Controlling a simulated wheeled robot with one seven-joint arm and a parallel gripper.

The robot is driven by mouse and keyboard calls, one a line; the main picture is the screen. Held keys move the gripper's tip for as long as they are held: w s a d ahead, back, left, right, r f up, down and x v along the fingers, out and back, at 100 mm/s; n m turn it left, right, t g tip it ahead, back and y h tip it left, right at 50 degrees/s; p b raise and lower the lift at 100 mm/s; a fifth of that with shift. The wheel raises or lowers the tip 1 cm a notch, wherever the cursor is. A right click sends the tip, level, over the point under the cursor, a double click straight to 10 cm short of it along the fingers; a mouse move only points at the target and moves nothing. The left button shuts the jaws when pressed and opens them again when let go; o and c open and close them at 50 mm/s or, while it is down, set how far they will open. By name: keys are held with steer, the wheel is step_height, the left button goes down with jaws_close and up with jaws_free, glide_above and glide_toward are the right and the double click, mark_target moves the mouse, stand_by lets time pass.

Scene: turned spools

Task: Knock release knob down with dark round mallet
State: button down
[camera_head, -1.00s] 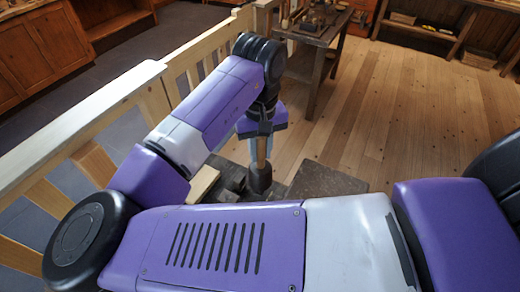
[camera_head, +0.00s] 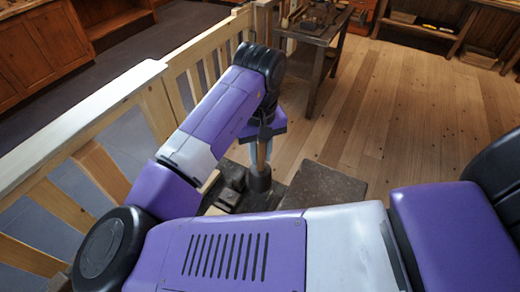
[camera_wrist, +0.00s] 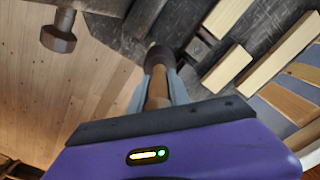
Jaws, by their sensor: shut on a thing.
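My gripper (camera_wrist: 157,88) is shut on the wooden handle of the dark round mallet (camera_head: 260,178). The mallet hangs upright with its dark head down, over or against the dark bench; I cannot tell whether they touch. In the wrist view, the mallet's dark head (camera_wrist: 159,56) is beyond the fingertips. A dark, faceted, knob-like piece (camera_wrist: 58,32) shows at the upper left of the wrist view, apart from the mallet. It may be the release knob, but I cannot be sure. I cannot make it out in the head view.
The dark bench top (camera_head: 325,188) lies beside the mallet, with small dark blocks (camera_head: 232,188) to its left. A pale wooden railing (camera_head: 150,100) runs along the left. A table with items (camera_head: 318,28) stands farther back. Open plank floor (camera_head: 420,110) lies to the right.

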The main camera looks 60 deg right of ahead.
steer(key=shift+f, duration=0.15)
stand_by(0.3)
step_height(320, 180, up, 3)
steer(key=p, duration=0.3)
steer(key=shift+p, duration=0.4)
steer(key=shift+f+b, duration=1.3)
steer(key=shift+f, duration=0.65)
steer(key=shift+r+p, duration=1.8)
steer(key=shift+p, duration=0.1)
